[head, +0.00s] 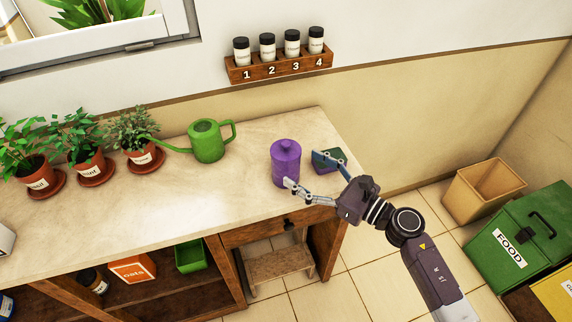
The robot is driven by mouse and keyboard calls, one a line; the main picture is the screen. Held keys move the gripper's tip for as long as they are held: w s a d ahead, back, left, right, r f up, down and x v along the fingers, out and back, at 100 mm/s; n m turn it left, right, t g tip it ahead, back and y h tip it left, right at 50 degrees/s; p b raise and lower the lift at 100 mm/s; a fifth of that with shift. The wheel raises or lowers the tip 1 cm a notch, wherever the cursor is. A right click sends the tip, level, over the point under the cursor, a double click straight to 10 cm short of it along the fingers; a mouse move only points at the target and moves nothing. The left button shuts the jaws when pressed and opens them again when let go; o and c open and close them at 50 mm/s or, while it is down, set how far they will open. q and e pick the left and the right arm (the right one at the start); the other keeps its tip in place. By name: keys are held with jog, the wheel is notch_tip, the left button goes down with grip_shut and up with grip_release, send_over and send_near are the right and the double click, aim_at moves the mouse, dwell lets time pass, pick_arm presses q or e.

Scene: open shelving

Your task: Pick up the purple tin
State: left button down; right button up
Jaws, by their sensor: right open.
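The purple tin (286,165) stands upright on the counter near its right end, with its knobbed lid on. My right gripper (301,170) is open just to the right of the tin. One finger reaches low in front of the tin's lower right side, and the other is spread further back, over a dark green item. The near finger's tip overlaps the tin's edge in the picture; I cannot tell whether it touches. My left gripper is not in view.
A small dark green item (330,166) lies on the counter behind my fingers. A green watering can (208,142) stands left of the tin. Several potted herbs line the counter's left. A rack (280,66) with numbered jars hangs on the wall. Bins stand at right.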

aim_at(286, 157)
jog(key=p+x, duration=0.2)
jog(key=x, duration=0.4)
jog(key=shift+w+d+f, duration=0.1)
jog(key=shift+w+f, duration=0.05)
jog(key=shift+w, duration=0.1)
jog(key=shift+w+a+f, duration=0.1)
jog(key=shift+w+a, duration=0.1)
jog(key=shift+a, duration=0.05)
jog(key=shift+c, duration=0.2)
jog(key=c, duration=1.3)
